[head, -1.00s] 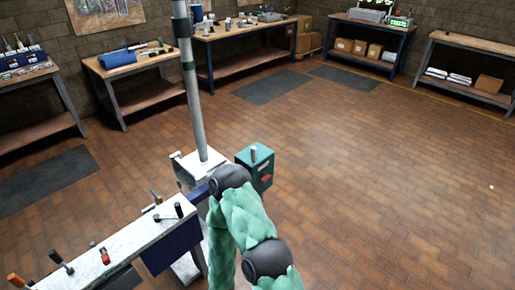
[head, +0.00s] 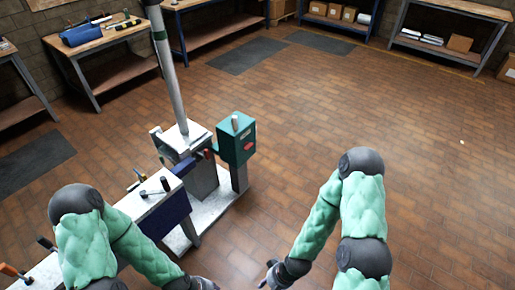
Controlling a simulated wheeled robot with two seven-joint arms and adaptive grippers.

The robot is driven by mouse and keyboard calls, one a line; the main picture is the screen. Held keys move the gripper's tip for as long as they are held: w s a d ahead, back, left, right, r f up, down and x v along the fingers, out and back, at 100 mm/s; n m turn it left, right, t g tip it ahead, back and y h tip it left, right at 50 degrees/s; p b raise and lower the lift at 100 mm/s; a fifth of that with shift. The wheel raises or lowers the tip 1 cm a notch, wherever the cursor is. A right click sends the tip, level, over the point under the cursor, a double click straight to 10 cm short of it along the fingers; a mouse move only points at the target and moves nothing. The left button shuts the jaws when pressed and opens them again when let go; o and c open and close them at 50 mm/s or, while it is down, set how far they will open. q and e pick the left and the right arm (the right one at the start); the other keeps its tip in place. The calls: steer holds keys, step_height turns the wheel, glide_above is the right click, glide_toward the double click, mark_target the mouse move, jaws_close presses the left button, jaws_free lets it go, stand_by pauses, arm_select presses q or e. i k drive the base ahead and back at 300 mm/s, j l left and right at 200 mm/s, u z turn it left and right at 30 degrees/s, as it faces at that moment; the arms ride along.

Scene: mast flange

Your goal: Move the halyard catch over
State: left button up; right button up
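A grey mast (head: 170,65) with a dark green band rises from a white block on a pale stand. A teal box (head: 237,145) with a red mark and a grey peg on top stands right of the mast foot. A small red-tipped part (head: 205,153) sits between them. I cannot tell which part is the halyard catch. My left gripper (head: 203,284) is at the bottom edge, partly cut off, in front of the stand. My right gripper (head: 268,278) is low, right of it. Both are apart from the mast and box. Their fingers are too small to read.
A white-topped bench (head: 150,198) with a blue end and several handled tools runs to the lower left, partly behind my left arm. Workbenches (head: 105,45) line the walls. The tiled floor (head: 360,110) on the right is clear.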

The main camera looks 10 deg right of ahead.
mark_target(247, 146)
steer(key=z, duration=0.25)
steer(key=u, duration=0.25)
steer(key=i+l+u, duration=0.4)
steer(key=l, duration=0.2)
steer(key=l+u, duration=0.15)
steer(key=l, duration=0.2)
steer(key=i+l+u, duration=0.2)
steer(key=l, duration=0.15)
steer(key=i+l, duration=0.15)
steer(key=l, duration=0.3)
steer(key=i+l, duration=0.1)
steer(key=l, duration=0.35)
steer(key=i+l+u, duration=0.1)
steer(key=l, duration=0.4)
steer(key=i+l, duration=0.15)
steer(key=l, duration=0.3)
steer(key=i+l, duration=0.15)
steer(key=l, duration=0.35)
steer(key=i+l+u, duration=0.1)
steer(key=l, duration=0.35)
steer(key=i+l, duration=0.1)
steer(key=l, duration=0.4)
